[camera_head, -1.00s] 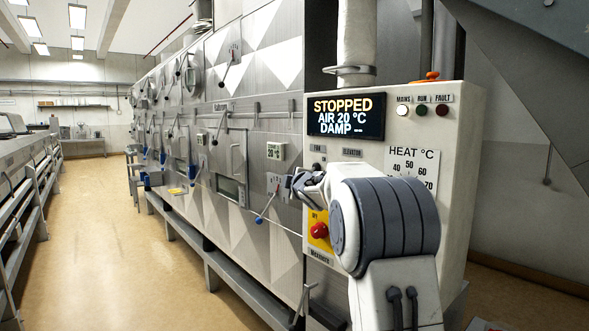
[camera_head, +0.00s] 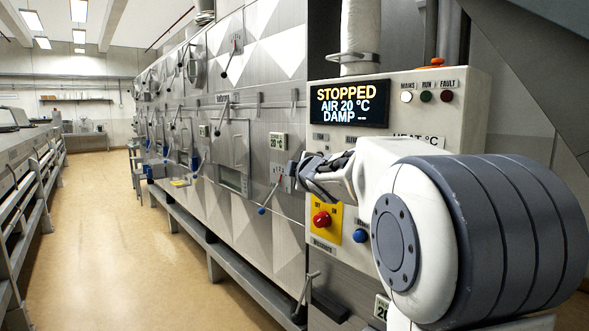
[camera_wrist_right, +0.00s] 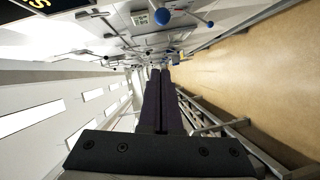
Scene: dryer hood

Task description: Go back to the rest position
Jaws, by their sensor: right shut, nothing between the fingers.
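My right arm comes in from the lower right in the head view, in front of the control panel (camera_head: 462,125). Its gripper (camera_head: 308,182) points left, near the panel's left edge, at a height above the red knob on its yellow plate (camera_head: 322,220). In the right wrist view the two dark fingers (camera_wrist_right: 160,75) lie together with nothing between them. Whether the gripper touches the panel cannot be told from the head view, but the wrist view shows open space ahead. My left gripper is not in view.
The panel's display (camera_head: 348,104) reads STOPPED, AIR 20 °C, DAMP. A blue button (camera_head: 360,236) sits right of the red knob. The metal dryer wall (camera_head: 270,75) with levers runs along the left. The floor aisle (camera_head: 110,230) is clear, with a rail rack (camera_head: 30,185) beyond it.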

